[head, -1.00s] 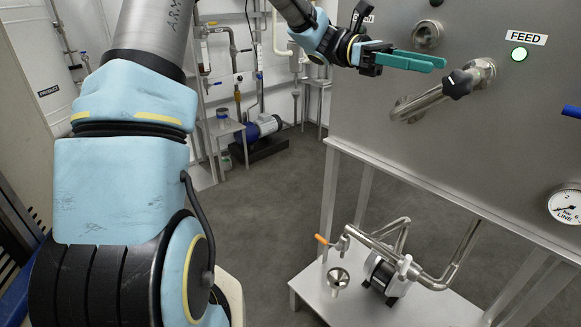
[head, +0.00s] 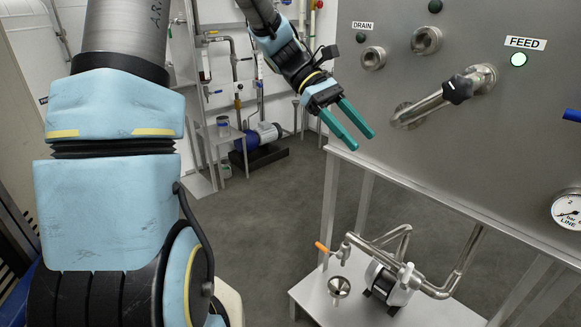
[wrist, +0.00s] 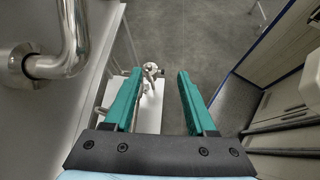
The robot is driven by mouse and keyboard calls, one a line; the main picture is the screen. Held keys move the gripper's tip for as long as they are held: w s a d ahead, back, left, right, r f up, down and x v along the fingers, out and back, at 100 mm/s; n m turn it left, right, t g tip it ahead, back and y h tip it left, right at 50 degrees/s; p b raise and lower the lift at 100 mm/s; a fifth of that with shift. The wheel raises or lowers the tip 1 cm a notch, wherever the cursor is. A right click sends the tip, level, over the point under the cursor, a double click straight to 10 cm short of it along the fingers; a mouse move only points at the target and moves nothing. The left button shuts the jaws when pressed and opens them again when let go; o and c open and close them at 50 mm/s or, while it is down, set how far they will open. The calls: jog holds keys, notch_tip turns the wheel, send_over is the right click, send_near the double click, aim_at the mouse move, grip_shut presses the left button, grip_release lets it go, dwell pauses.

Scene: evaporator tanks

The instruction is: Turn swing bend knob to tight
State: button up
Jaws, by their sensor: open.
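The swing bend is a bent steel pipe (head: 425,110) on the upright steel panel under the FEED label. Its black knob (head: 458,89) sits on the bend near the upper right coupling. My gripper (head: 357,130) has green fingers, is open and empty, and points down to the right. It is left of the bend and apart from it. In the wrist view my gripper (wrist: 160,75) has a wide gap between its fingers. The bent pipe (wrist: 72,35) shows there at the upper left; the knob does not show in that view.
A DRAIN port (head: 373,58) and another open port (head: 426,40) are on the panel. A lit green lamp (head: 518,59) is under FEED. A gauge (head: 567,209) is at the right. Below, a low table (head: 330,308) carries a pump with an orange-handled valve.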

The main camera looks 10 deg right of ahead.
jog(key=a+f+m+t+y, duration=0.1)
jog(key=a+f+t, duration=0.1)
jog(key=a, duration=0.4)
jog(key=w+a+f+m+t+y, duration=0.1)
jog(key=a+f+t+y, duration=0.1)
jog(key=a+f, duration=0.3)
jog(key=shift+a+f+t, duration=0.25)
jog(key=shift+a+t, duration=0.25)
jog(key=shift+a, duration=0.25)
jog(key=shift+w, duration=0.1)
jog(key=a+f+m+t+y, duration=0.2)
jog(key=a+m+t, duration=0.3)
jog(key=a, duration=1)
jog(key=shift+s+a+f+y, duration=0.2)
jog(key=shift+s+y, duration=0.1)
jog(key=shift+y, duration=0.6)
